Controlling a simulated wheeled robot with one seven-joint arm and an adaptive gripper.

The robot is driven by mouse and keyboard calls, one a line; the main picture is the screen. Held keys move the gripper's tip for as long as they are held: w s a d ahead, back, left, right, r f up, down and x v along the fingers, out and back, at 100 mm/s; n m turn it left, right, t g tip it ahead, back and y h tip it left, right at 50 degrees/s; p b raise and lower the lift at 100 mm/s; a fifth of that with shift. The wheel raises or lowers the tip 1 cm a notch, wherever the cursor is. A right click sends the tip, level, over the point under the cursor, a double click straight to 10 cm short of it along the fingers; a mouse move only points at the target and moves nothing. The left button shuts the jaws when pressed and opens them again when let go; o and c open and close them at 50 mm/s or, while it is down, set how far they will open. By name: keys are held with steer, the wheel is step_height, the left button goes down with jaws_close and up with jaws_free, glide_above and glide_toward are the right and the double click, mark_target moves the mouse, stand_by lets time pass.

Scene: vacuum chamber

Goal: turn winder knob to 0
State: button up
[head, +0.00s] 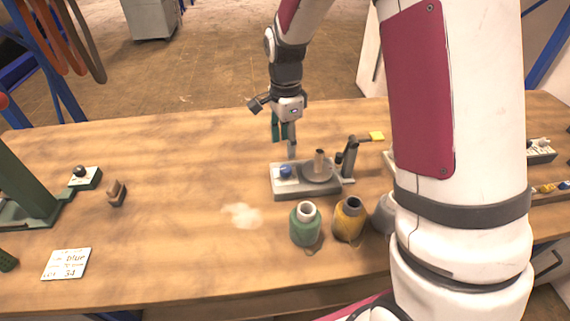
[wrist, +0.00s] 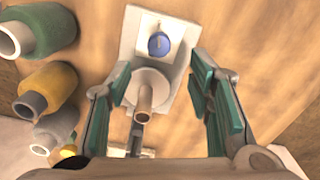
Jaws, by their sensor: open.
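The winder (head: 296,188) is a grey box on the wooden table, with a round plate and an upright tan spindle on its right half. Its blue knob (head: 285,170) sits on a white patch at its left end. In the wrist view the blue knob (wrist: 159,44) is at the top centre, beyond the spindle (wrist: 144,97). My gripper (head: 284,150) hangs just behind and above the winder, pointing down. In the wrist view its teal-padded fingers (wrist: 168,108) are spread apart with nothing gripped between them. I cannot read the knob's setting.
A green spool (head: 305,225) and a yellow spool (head: 348,220) stand in front of the winder, with a grey one (head: 384,213) beside them. A dark upright post (head: 349,158) is at the winder's right. A card (head: 67,264) lies front left. The table left of the winder is mostly clear.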

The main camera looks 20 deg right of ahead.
mark_target(286, 168)
step_height(286, 168, down, 9)
steer(key=shift+s+f, duration=0.1)
steer(key=shift+f, duration=0.05)
stand_by(0.4)
jaws_close()
